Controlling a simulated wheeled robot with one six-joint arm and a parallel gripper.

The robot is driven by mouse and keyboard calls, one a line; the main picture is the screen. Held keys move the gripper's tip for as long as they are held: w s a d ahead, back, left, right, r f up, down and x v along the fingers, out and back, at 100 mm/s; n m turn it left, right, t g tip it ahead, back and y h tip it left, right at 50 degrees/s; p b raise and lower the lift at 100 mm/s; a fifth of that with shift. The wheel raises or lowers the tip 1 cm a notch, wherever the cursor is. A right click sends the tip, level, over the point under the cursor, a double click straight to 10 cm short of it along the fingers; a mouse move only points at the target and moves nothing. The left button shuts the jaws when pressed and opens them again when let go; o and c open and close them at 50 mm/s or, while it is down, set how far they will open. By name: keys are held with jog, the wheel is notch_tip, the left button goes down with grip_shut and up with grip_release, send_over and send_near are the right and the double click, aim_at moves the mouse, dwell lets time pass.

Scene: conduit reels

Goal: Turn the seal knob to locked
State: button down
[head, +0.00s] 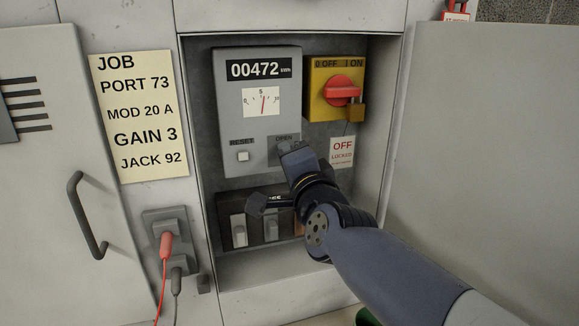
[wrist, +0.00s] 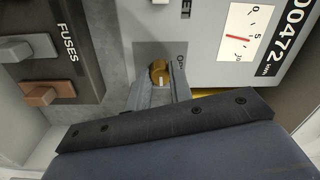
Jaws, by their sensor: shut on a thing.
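The seal knob (wrist: 159,71) is a small brass-coloured round knob on a darker grey plate (wrist: 151,47), low on the grey meter box (head: 257,100). My gripper (wrist: 161,80) is shut on it, with one finger on each side. A small pale mark shows on the knob, but I cannot tell which position it points to. In the head view my gripper (head: 295,150) covers the knob. The word OPEN (head: 284,138) shows just above it, partly cut off in the wrist view. Any locked label is hidden behind my gripper.
A RESET button (head: 243,156) is left of the knob. Fuses (head: 238,231) sit below. A yellow switch box (head: 319,77) with a red handle (head: 342,90) and padlock (head: 356,112) is upper right, above an OFF LOCKED card (head: 342,152). The recess wall (head: 378,130) is close on the right.

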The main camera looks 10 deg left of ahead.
jog(key=shift+m, duration=0.6)
jog(key=c, duration=1.3)
grip_release()
jog(key=shift+o, duration=0.2)
jog(key=p+v, duration=0.2)
jog(key=v, duration=0.9)
jog(key=shift+p, duration=0.35)
jog(key=shift+w+a, duration=0.1)
